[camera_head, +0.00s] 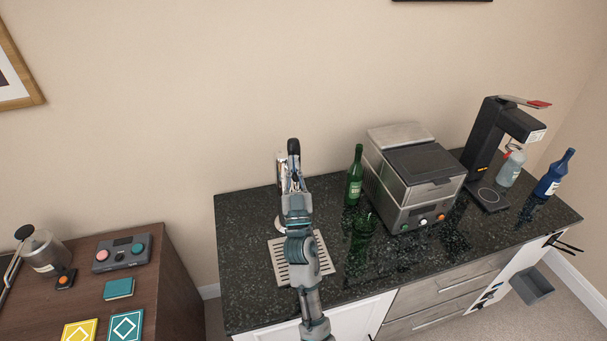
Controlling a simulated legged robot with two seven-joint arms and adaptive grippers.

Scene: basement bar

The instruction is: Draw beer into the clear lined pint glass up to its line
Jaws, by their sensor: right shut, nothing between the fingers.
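A silver beer tap (281,167) stands at the back left of the dark stone counter, partly hidden behind my right arm. A slotted metal drip tray (281,264) lies in front of it, its middle covered by the arm. My right gripper (294,185) is shut and empty, in front of the tap. A dark upright piece (293,148) shows above it; I cannot tell whether it is the tap handle or part of the gripper, or whether they touch. I cannot make out the clear lined pint glass. My left gripper is not in view.
A green bottle (355,176) and a steel machine (416,180) stand right of the tap. Farther right are a black dispenser (486,140), a clear bottle (511,169) and a blue bottle (555,174). A brown cabinet (181,285) stands left, across a gap.

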